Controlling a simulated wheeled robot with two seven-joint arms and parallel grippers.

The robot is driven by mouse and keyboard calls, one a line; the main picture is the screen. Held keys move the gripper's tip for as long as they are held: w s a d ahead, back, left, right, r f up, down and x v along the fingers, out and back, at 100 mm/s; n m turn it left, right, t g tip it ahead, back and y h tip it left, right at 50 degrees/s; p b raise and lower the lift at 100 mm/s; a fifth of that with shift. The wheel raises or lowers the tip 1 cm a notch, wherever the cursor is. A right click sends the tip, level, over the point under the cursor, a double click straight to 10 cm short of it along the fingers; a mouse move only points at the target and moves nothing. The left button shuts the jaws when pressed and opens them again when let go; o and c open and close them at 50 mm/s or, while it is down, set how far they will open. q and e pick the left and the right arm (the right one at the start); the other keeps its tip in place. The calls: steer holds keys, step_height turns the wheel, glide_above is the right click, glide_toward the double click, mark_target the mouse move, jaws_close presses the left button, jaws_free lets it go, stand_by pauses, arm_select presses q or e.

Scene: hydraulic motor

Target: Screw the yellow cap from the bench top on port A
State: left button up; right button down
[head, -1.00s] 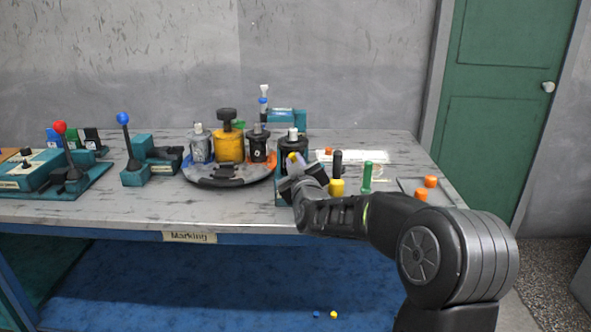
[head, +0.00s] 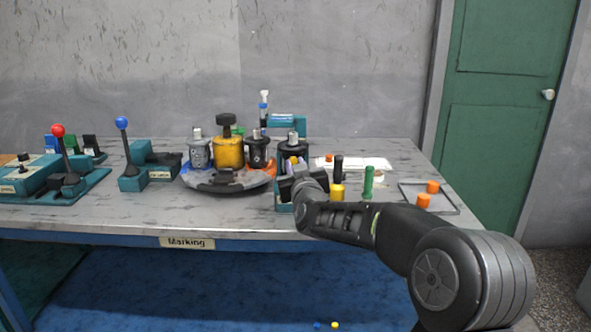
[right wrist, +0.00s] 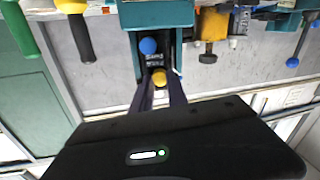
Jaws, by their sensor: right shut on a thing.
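My right gripper (right wrist: 160,92) is shut on the yellow cap (right wrist: 159,77), held between its fingertips in the right wrist view. The cap is at the face of a teal-framed unit (right wrist: 158,14), right beside a blue cap (right wrist: 148,46). I cannot tell whether it touches the port or how far it is on. In the head view, my right gripper (head: 297,172) is in front of the black motor (head: 292,149), with a bit of yellow showing at its tips. The port itself is hidden. My left gripper is not in view.
A yellow cylinder (head: 337,192), a black handle (head: 338,168) and a green handle (head: 368,183) stand just right of my gripper. Orange caps (head: 423,201) lie farther right. A round tray (head: 229,183) with several units is on the left.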

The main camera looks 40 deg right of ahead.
steer(key=m+b, duration=0.2)
steer(key=m, duration=0.1)
steer(key=shift+m+b, duration=0.35)
steer(key=shift+m, duration=0.05)
steer(key=c, duration=1.5)
jaws_free()
